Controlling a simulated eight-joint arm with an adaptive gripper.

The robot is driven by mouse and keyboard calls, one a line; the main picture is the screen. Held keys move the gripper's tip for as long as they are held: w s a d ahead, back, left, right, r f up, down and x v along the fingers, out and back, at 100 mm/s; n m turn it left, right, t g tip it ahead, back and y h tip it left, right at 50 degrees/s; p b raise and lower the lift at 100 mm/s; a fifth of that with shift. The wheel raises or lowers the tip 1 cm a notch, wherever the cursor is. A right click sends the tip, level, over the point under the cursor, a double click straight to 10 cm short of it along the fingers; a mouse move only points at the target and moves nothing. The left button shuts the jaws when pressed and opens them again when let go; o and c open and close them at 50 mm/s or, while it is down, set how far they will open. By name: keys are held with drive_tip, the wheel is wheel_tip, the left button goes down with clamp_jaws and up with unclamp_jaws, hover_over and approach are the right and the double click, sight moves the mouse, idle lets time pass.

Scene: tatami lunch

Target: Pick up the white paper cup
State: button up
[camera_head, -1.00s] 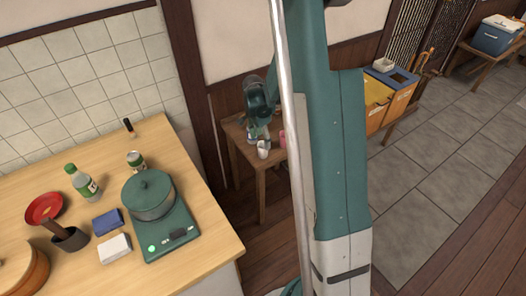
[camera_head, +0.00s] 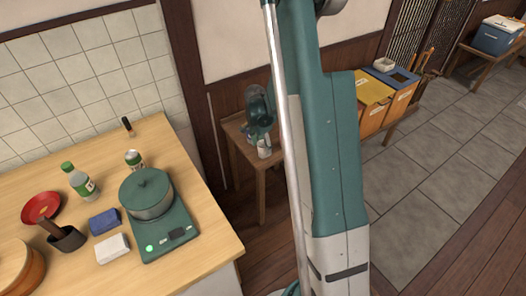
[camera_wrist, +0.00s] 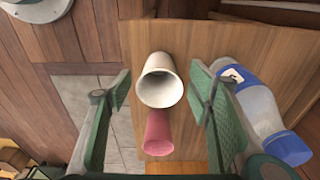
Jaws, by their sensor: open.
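The white paper cup (camera_wrist: 160,82) is in the middle of the wrist view, on a small wooden table (camera_wrist: 190,35), with its open mouth showing. My gripper (camera_wrist: 163,95) is open, with one green finger on each side of the cup and a gap to both. In the head view the cup (camera_head: 264,148) is a small white shape on the small table (camera_head: 236,128), right below my gripper (camera_head: 259,132). How far the fingertips are from the cup in depth is hard to tell.
A pink cup-like object (camera_wrist: 158,132) is close below the cup in the wrist view. A clear bottle with a blue label (camera_wrist: 255,100) lies close to the right finger. The counter (camera_head: 215,240) with a green pot (camera_head: 147,196) is at left.

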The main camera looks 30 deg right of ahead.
drive_tip(key=shift+c, duration=0.3)
drive_tip(key=c, duration=0.7)
drive_tip(key=shift+r+p, duration=1.25)
drive_tip(key=shift+r, duration=3.75)
